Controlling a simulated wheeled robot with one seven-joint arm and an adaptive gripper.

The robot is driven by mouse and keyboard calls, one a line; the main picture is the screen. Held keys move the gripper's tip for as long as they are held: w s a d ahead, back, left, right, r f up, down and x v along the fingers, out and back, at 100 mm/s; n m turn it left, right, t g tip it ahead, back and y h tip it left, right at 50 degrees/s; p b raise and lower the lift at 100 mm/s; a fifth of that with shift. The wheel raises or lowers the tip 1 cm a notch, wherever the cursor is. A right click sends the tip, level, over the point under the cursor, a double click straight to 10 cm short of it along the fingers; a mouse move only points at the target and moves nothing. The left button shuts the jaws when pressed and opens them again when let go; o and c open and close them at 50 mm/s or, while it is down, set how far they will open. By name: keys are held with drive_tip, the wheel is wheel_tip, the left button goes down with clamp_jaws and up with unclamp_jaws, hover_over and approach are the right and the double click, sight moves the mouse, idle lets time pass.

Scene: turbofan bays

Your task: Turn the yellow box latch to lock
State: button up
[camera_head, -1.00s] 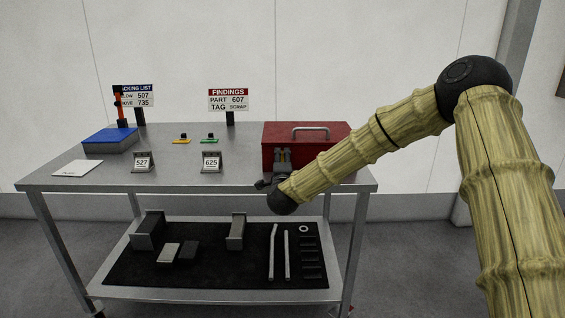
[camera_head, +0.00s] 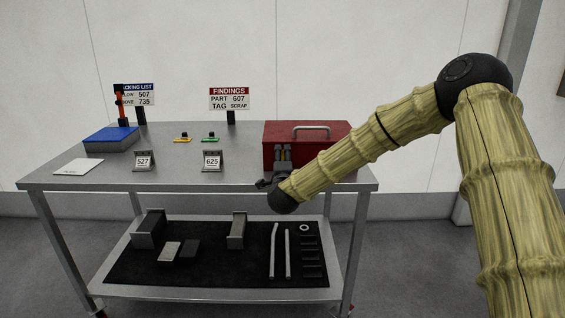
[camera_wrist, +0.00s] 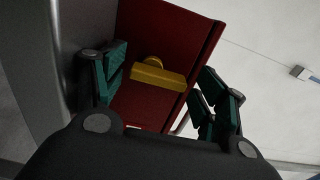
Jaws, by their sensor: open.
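The red box (camera_head: 340,134) with a grey top handle stands at the right end of the metal table. Its yellow latch (camera_wrist: 158,74), a bar on a round pivot, sits on the red front face in the wrist view. The bar lies roughly crosswise between my fingers, tilted slightly in that picture. My gripper (camera_wrist: 162,84) is open, with one green-padded finger on each side of the latch and gaps visible. In the head view my gripper (camera_head: 283,157) is at the box's front left and hides most of the latch. Contact with the box cannot be told.
The metal table (camera_head: 230,178) holds a blue-topped box (camera_head: 110,138), number stands (camera_head: 212,161), small yellow and green pieces, and signs at the back. The lower shelf carries a black mat (camera_head: 205,262) with metal parts. The tabletop left of my gripper is mostly clear.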

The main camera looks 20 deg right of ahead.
drive_tip(key=v, duration=0.8)
idle(0.4)
drive_tip(key=s+a+f+n+g+y, duration=0.25)
drive_tip(key=s+f, duration=0.25)
drive_tip(key=f, duration=0.5)
drive_tip(key=s+a+f+n+g+y, duration=0.15)
drive_tip(key=s+f+n, duration=0.3)
drive_tip(key=f, duration=0.55)
drive_tip(key=s+a+f+n+g+y, duration=0.1)
drive_tip(key=s+a+f+n+g, duration=0.15)
drive_tip(key=s+f, duration=0.55)
drive_tip(key=s+f+n+g, duration=0.3)
drive_tip(key=s+f+n, duration=0.1)
drive_tip(key=s+f, duration=0.6)
drive_tip(key=s+d+f+n+g, duration=0.2)
drive_tip(key=s+f+g, duration=0.15)
drive_tip(key=s, duration=0.55)
drive_tip(key=s+d+f+n+g, duration=0.1)
drive_tip(key=s+f+n+g, duration=0.2)
drive_tip(key=s, duration=0.6)
drive_tip(key=s+d+f+n+g, duration=0.15)
drive_tip(key=s+f, duration=0.25)
drive_tip(key=s, duration=0.5)
wheel_tip(320, 180, up, 13)
drive_tip(key=s+p, duration=0.1)
drive_tip(key=p, duration=1.2)
drive_tip(key=shift+d+n, duration=0.15)
drive_tip(key=shift+n, duration=0.15)
